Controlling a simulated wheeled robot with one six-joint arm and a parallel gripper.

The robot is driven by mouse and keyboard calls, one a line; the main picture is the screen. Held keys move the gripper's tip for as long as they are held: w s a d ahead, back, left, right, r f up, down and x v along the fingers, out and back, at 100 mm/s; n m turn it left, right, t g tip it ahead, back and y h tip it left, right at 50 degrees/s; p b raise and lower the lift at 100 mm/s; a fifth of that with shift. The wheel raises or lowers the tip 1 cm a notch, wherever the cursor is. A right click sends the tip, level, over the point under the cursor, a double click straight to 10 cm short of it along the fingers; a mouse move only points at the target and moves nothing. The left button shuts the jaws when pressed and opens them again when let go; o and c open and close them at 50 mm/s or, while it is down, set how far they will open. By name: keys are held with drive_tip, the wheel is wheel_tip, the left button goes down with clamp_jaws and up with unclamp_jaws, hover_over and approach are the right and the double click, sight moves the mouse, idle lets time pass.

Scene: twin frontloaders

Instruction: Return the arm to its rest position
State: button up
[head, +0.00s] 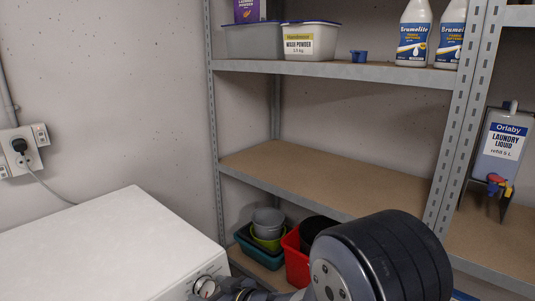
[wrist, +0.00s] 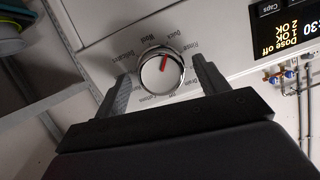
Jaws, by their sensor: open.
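My gripper (wrist: 161,80) is open, with one dark finger on each side of a washing machine's round dial (wrist: 161,70). The dial has a silver rim, a white face and a red pointer toward the top of the wrist view. A gap shows beside the dial at both fingers; how far the fingertips are from the panel I cannot tell. In the head view the dial (head: 205,287) is at the bottom, on the front of the white machine (head: 110,240). My gripper (head: 228,290) is close to its right there, partly cut off by the frame edge. My dark arm fills the bottom right.
A metal shelf unit (head: 340,67) stands behind my arm, with tubs and bottles above. A red bin (head: 296,262) and grey bucket (head: 267,218) are low behind the arm. The middle shelf (head: 330,180) is empty. A display (wrist: 288,28) is right of the dial.

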drive_tip(key=shift+m+y+p, duration=0.3)
drive_tip(key=shift+m+p, duration=0.05)
drive_tip(key=shift+m, duration=0.65)
